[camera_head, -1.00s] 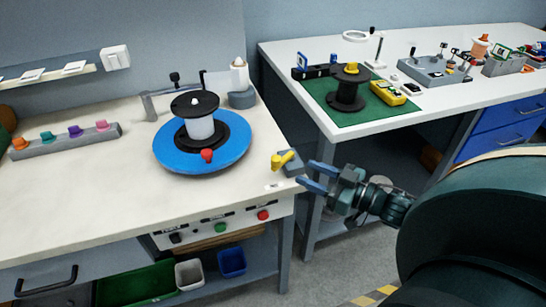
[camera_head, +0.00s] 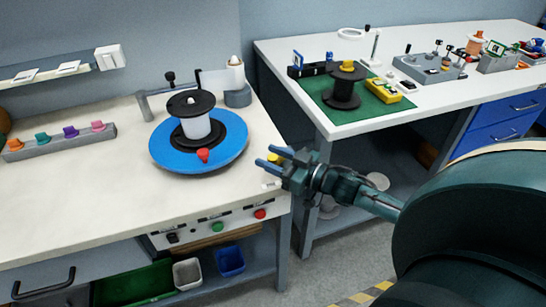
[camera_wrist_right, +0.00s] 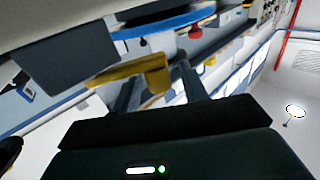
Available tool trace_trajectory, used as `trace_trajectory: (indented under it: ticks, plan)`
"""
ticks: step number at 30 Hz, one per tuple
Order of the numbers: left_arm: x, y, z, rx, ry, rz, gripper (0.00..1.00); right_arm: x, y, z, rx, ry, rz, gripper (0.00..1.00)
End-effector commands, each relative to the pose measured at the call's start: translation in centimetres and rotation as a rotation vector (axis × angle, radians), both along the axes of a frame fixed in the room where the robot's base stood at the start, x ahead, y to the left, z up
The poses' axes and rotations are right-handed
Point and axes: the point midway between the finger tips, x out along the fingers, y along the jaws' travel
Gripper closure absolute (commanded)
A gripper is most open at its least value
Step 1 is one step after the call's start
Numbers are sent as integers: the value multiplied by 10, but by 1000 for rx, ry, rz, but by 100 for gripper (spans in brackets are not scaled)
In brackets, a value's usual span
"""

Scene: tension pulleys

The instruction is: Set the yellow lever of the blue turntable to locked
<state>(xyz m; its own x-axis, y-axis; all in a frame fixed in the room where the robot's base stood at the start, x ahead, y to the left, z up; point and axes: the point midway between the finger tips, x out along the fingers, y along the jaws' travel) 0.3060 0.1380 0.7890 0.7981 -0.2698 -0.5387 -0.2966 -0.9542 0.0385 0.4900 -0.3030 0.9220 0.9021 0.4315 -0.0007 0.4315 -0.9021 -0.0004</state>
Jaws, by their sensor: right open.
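The blue turntable (camera_head: 223,160) lies on the left bench with a black spool (camera_head: 190,105) of white material on it and a red knob (camera_head: 203,155) at its front edge. The yellow lever (camera_head: 274,158) is at the bench's right edge, mostly hidden by my right gripper (camera_head: 268,157). That gripper is open, its blue fingers pointing left at the lever. In the right wrist view the yellow lever (camera_wrist_right: 140,70) sticks out from a dark grey block (camera_wrist_right: 65,60), its end close to the open fingers; I cannot tell whether they touch. My left gripper is not in view.
The bench front has a red button (camera_head: 260,214) and a green button (camera_head: 217,227) below the lever. A second bench (camera_head: 400,113) with a green mat (camera_head: 318,101) stands behind to the right. The left bench's front middle is clear.

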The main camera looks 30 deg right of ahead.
Motion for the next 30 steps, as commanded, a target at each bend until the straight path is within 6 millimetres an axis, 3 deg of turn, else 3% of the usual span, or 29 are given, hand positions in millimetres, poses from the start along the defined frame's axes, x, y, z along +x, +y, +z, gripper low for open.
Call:
trace_trajectory:
  ticks: [17,30]
  plan:
    - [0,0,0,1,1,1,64,0,0,0,0,0,1,100]
    - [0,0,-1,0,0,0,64,-2,-1,0,-2,-1,21,100]
